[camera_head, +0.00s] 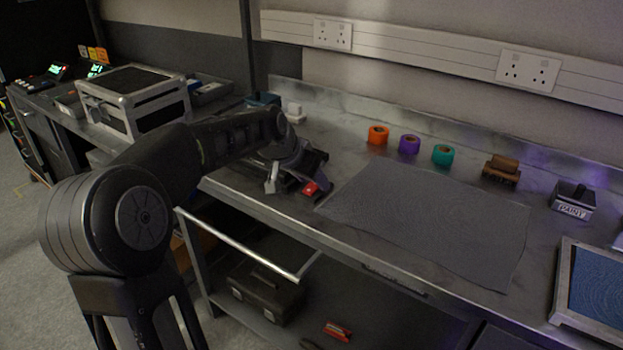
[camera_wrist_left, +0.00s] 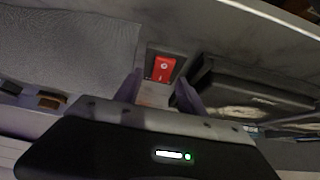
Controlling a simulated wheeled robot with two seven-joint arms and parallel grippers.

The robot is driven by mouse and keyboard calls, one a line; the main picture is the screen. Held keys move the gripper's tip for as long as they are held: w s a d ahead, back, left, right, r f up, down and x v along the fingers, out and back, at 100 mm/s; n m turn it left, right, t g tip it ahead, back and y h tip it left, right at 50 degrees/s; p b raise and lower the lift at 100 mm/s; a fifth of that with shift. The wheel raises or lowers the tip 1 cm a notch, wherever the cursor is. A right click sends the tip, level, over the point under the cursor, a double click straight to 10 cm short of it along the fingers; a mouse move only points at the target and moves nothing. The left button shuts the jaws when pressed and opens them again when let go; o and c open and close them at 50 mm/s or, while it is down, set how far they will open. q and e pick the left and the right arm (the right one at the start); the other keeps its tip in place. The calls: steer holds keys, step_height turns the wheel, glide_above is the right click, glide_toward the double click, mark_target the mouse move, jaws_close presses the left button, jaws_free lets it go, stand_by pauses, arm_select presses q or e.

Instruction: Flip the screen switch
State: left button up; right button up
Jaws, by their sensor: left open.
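The screen switch, a red rocker (camera_wrist_left: 163,68) with a white mark in a dark housing, shows ahead of my left fingers in the left wrist view. In the head view the red part (camera_head: 310,188) shows at the bench's front left, partly hidden by my left gripper (camera_head: 293,180). My left gripper also shows in the left wrist view (camera_wrist_left: 160,82), open, its two fingers apart on either side of the line to the switch. I cannot tell whether a finger touches it. My right gripper is in neither view.
A grey mat (camera_head: 430,220) lies right of the switch. Orange (camera_head: 378,135), purple (camera_head: 409,144) and teal (camera_head: 443,155) tape rolls stand behind it. A silver-edged case (camera_head: 135,100) is at left. A rail (camera_head: 245,245) runs below the bench's front edge.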

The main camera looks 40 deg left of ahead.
arm_select(q)
steer(key=v, duration=0.7)
steer(key=shift+s+r, duration=0.25)
steer(key=shift+r, duration=0.05)
stand_by(0.4)
